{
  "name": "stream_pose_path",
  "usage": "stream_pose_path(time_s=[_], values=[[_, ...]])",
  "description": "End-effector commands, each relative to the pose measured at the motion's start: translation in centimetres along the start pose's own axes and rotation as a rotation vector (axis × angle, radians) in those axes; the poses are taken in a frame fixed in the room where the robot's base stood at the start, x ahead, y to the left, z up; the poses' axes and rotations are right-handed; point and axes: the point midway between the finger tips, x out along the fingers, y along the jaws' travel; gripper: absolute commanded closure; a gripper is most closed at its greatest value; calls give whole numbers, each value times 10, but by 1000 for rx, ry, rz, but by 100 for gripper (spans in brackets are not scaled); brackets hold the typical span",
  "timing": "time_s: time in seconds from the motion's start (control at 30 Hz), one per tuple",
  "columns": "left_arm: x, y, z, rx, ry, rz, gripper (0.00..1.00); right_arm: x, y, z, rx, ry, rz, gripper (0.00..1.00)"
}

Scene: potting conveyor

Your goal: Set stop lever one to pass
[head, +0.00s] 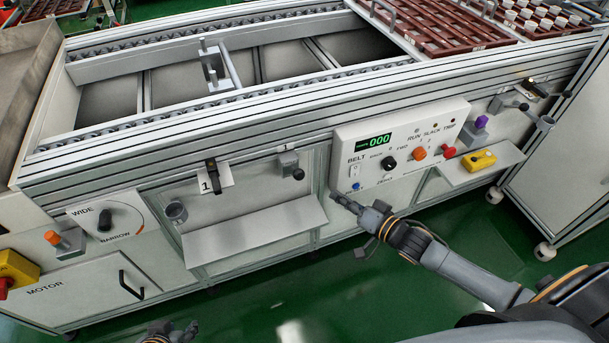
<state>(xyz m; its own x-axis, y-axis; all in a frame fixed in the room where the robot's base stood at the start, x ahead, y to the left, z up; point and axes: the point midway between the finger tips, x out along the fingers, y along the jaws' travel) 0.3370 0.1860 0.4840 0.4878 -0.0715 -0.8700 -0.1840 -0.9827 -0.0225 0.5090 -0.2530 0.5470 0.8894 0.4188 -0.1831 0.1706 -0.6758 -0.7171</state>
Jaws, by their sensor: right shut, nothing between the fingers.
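Stop lever one (289,163) looks to be the small grey block with a black-knobbed handle, below a small "1" mark on the conveyor's front rail. Its knob hangs down and slightly to the right. My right gripper (338,198) is shut and empty, in front of the lower left corner of the control panel, to the right of and below the lever and apart from it. My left gripper (185,332) shows only partly at the bottom edge, well below the lever; its fingers are too cut off to judge.
A white "1" card (216,178) with a black clip sits left of the lever. A grey shelf (255,228) juts out below. The control panel (400,147), reading 000, has buttons and knobs near my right gripper. A yellow box (478,160) rests on the right shelf.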

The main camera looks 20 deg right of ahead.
Motion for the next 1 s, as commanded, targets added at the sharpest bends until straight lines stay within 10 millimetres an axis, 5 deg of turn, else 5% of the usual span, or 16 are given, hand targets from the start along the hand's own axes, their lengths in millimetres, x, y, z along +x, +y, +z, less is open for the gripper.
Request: stream_pose_path(time_s=[0.1, 0.5, 1.0], values=[[-15, 0, -8, -1, 40, -2, 60, 4, -26, 0, 66, -5, -110, 100], [-43, 1, -35, 1, 147, 0, 60, -30, -66, -66, 371, -119, -495, 100], [-53, 1, -43, 1, 181, 0, 60, -49, -79, -84, 476, -203, -602, 100]])
